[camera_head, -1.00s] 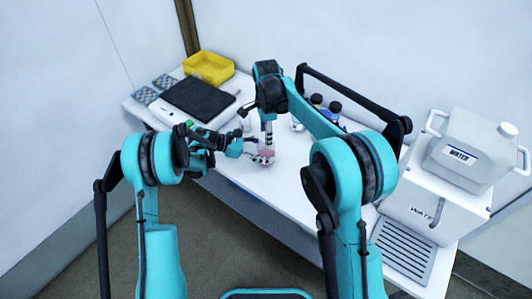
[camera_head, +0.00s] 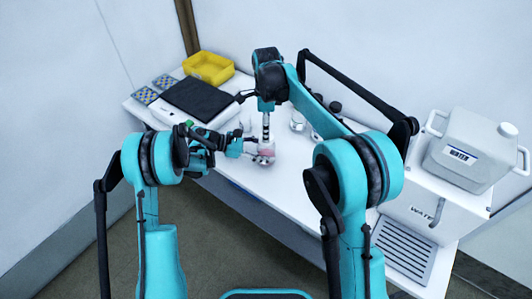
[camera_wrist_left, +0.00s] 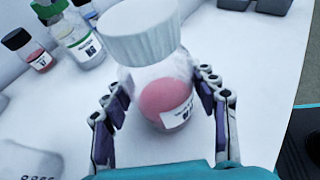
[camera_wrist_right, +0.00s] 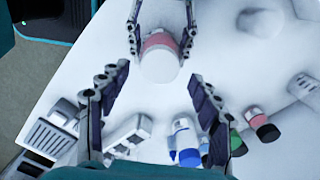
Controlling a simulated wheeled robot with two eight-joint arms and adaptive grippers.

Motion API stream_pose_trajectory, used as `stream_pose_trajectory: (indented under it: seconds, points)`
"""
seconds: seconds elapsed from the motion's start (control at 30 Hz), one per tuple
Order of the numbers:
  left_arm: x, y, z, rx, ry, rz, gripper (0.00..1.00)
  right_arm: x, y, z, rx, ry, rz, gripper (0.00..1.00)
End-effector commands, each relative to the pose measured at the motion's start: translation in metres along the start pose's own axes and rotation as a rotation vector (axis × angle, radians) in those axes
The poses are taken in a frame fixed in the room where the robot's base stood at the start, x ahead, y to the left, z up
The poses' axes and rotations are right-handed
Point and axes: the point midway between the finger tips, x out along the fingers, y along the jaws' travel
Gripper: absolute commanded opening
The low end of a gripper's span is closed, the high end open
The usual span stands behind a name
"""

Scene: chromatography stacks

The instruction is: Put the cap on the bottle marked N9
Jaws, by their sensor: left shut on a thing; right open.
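A clear bottle with pink contents (camera_wrist_left: 168,100) stands upright between the fingers of my left gripper (camera_wrist_left: 160,83), which is shut on it. It also shows in the head view (camera_head: 267,150). Its label is turned aside and I cannot read the mark. A white ribbed cap (camera_wrist_left: 140,30) sits on top of the bottle; I cannot tell how tight it is. My right gripper (camera_wrist_right: 160,75) is open and empty, pointing down above the cap. In the right wrist view the cap (camera_wrist_right: 160,66) lies between and beyond its fingertips.
Bottles with black (camera_wrist_left: 17,39), green (camera_wrist_left: 48,8) and blue (camera_wrist_right: 189,157) caps stand on the white table. A yellow bin (camera_head: 208,68) and a black mat (camera_head: 199,97) lie at the far left. A water container (camera_head: 465,150) stands at the right.

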Motion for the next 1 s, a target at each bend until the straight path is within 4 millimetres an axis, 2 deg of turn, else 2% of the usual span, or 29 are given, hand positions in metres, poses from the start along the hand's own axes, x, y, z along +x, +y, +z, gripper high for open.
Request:
stream_pose_trajectory:
  seconds: [0.1, 0.33, 0.37, 0.43, 0.57, 0.77, 1.0]
  points:
    - [0.000, 0.000, -0.001, 0.000, 0.001, -0.001, 0.00, -0.008, 0.000, 0.000, 0.000, 0.000, 0.000, 0.64]
    - [0.000, 0.000, -0.001, 0.000, 0.001, -0.001, 0.00, -0.009, 0.000, 0.000, 0.000, 0.000, 0.000, 0.64]
    - [0.000, 0.000, -0.001, 0.000, 0.001, -0.001, 0.00, -0.009, 0.000, 0.000, 0.000, 0.000, 0.000, 0.60]
    - [0.000, 0.000, -0.001, 0.000, 0.001, -0.001, 0.00, -0.009, 0.000, 0.000, -0.008, 0.000, 0.000, 0.60]
    - [0.000, 0.000, -0.001, 0.000, 0.001, -0.001, 0.00, -0.010, 0.000, 0.000, -0.094, 0.000, 0.000, 0.60]
    - [0.000, 0.000, -0.001, 0.000, 0.001, 0.000, 0.00, -0.017, 0.000, 0.000, -0.469, 0.000, 0.000, 0.60]
    - [0.000, 0.000, -0.001, 0.000, 0.001, 0.000, 0.00, -0.026, 0.000, 0.000, -1.052, 0.000, 0.000, 0.60]
